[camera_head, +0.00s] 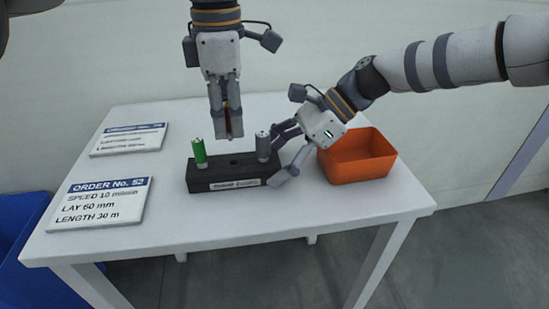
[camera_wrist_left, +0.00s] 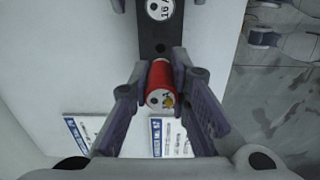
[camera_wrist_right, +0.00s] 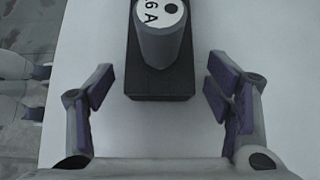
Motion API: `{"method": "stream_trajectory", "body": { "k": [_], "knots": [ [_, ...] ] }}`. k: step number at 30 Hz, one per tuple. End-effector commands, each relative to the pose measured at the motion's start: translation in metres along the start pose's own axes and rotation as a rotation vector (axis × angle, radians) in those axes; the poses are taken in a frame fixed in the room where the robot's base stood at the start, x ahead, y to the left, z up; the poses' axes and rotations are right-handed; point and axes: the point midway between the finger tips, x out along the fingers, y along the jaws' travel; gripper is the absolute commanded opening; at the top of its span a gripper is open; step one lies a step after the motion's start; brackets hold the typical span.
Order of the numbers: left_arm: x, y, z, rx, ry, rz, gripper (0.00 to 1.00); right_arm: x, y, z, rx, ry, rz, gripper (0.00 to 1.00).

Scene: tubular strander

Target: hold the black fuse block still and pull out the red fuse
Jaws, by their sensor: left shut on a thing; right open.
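The black fuse block (camera_head: 225,178) lies on the white table, with a green fuse (camera_head: 199,153) upright at its left end and a grey fuse (camera_head: 263,146) upright at its right end. My left gripper (camera_head: 229,132) points down over the block's middle, shut on the red fuse (camera_wrist_left: 160,84). The red fuse is mostly hidden by the fingers in the head view and hangs above the block, with an empty hole (camera_head: 236,163) below. My right gripper (camera_head: 278,158) is open at the block's right end, its fingers apart on either side; the right wrist view shows gaps to the block (camera_wrist_right: 160,82).
An orange bin (camera_head: 358,168) stands right of the block, close behind my right gripper. Two order cards (camera_head: 98,204) (camera_head: 128,140) lie on the left. The table's front (camera_head: 240,222) is clear. A blue container (camera_head: 40,270) is on the floor at left.

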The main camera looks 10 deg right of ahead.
Motion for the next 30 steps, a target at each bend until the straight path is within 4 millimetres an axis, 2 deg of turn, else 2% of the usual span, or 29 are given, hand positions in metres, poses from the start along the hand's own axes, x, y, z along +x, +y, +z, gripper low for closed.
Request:
{"method": "stream_trajectory", "body": {
  "k": [30],
  "knots": [
    [-0.079,-0.009,0.0,0.0,0.0,0.094,0.0,-0.051,0.0,0.055,-0.003,0.001,-0.003,0.73]
  ]
}}
